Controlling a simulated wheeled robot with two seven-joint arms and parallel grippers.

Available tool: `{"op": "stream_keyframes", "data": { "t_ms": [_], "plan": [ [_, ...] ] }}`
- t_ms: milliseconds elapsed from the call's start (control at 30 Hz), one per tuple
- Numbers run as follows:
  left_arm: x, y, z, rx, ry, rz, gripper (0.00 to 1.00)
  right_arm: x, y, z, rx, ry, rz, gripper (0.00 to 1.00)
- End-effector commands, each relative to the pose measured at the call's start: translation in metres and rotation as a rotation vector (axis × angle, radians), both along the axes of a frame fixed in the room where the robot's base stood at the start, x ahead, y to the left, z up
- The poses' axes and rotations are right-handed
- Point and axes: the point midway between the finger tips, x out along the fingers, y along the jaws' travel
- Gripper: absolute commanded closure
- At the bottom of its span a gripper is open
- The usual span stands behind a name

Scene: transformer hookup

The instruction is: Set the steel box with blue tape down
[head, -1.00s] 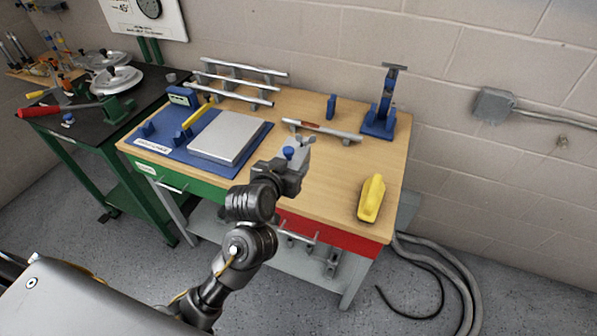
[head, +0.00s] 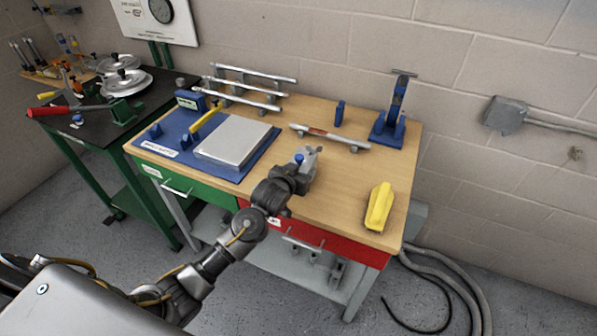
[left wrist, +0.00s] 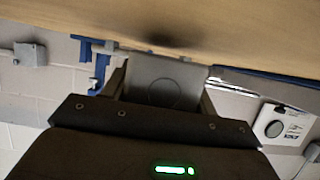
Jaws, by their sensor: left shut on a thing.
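My left gripper (head: 302,170) is over the front middle of the wooden bench. It is shut on a small grey steel box (head: 311,154). A small blue patch shows at the box's left side in the head view; I cannot make out whether it is tape. In the left wrist view the box's grey face (left wrist: 165,82) sits between the two fingers, with a faint round mark on it. The bench top (left wrist: 160,18) is close to the box there, with a dark shadow on the wood. I cannot tell whether they touch. My right gripper is not in view.
A blue mat (head: 178,140) with a flat grey plate (head: 235,140) lies left of the gripper. A rod on supports (head: 330,137) is behind, a blue stand (head: 389,125) at back right, a yellow tool (head: 379,206) at right. Bare wood lies between gripper and yellow tool.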

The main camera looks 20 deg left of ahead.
Motion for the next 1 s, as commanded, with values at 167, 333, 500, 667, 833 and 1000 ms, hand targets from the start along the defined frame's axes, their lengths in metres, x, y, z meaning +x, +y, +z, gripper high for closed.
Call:
{"op": "stream_keyframes", "data": {
  "t_ms": [167, 333, 500, 667, 833, 1000],
  "plan": [
    [0.0, 0.0, -0.01, 0.0, -0.004, 0.0, 0.92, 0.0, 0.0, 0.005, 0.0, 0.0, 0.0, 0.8],
    [0.0, 0.0, -0.01, -0.001, -0.005, 0.0, 0.92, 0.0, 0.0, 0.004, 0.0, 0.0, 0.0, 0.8],
    [0.0, 0.0, -0.014, -0.001, -0.004, 0.0, 0.92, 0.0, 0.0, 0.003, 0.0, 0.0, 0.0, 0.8],
    [0.0, 0.0, -0.015, 0.0, -0.002, 0.0, 0.25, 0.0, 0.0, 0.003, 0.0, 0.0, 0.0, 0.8],
    [0.0, 0.0, -0.015, 0.0, -0.002, 0.0, 0.2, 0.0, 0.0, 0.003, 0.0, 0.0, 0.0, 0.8],
    [0.0, 0.0, -0.013, 0.0, -0.002, 0.0, 0.2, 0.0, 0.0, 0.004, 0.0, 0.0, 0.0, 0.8]
  ]
}}
